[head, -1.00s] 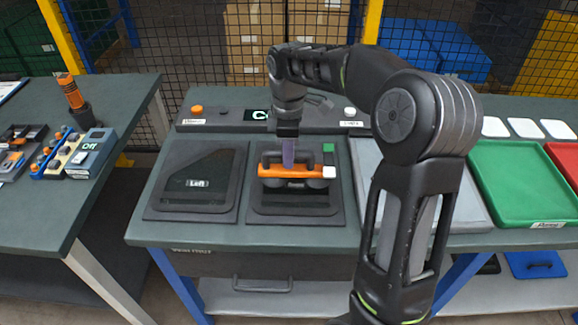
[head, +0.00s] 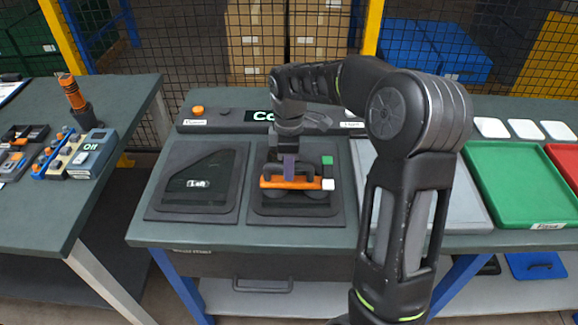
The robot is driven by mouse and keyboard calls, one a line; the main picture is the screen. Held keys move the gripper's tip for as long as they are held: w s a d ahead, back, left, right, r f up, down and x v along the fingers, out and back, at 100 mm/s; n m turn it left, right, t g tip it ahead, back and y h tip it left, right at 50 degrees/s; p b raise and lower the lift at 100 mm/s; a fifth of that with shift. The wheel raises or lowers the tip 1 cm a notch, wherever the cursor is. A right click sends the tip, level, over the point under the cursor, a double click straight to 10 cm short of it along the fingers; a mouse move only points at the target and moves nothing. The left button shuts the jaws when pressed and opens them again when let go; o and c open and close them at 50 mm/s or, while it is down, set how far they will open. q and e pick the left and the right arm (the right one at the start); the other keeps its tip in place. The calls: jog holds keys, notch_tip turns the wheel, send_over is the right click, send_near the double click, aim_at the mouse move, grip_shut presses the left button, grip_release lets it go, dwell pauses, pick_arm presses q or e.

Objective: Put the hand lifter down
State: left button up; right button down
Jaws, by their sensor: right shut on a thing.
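The hand lifter (head: 310,183) is an orange bar with dark round cups below and a dark handle, with a green block and a white block at its right end. It is over the right dark pad (head: 325,215) on the middle bench. My right gripper (head: 290,172) reaches down from above and is shut on the lifter's handle. The gripper hides part of the handle. I cannot tell whether the cups touch the pad. My left gripper is not in view.
A control strip (head: 230,118) with an orange button runs behind. A green tray (head: 522,185) and a grey tray (head: 478,205) are to the right. A side bench (head: 50,205) stands at the left.

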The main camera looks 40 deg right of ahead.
jog(key=c, duration=1.3)
grip_release()
jog(key=shift+f, duration=0.1)
jog(key=shift+c, duration=0.2)
notch_tip(320, 180, up, 12)
jog(key=shift+r+p, duration=0.2)
jog(key=shift+p, duration=0.1)
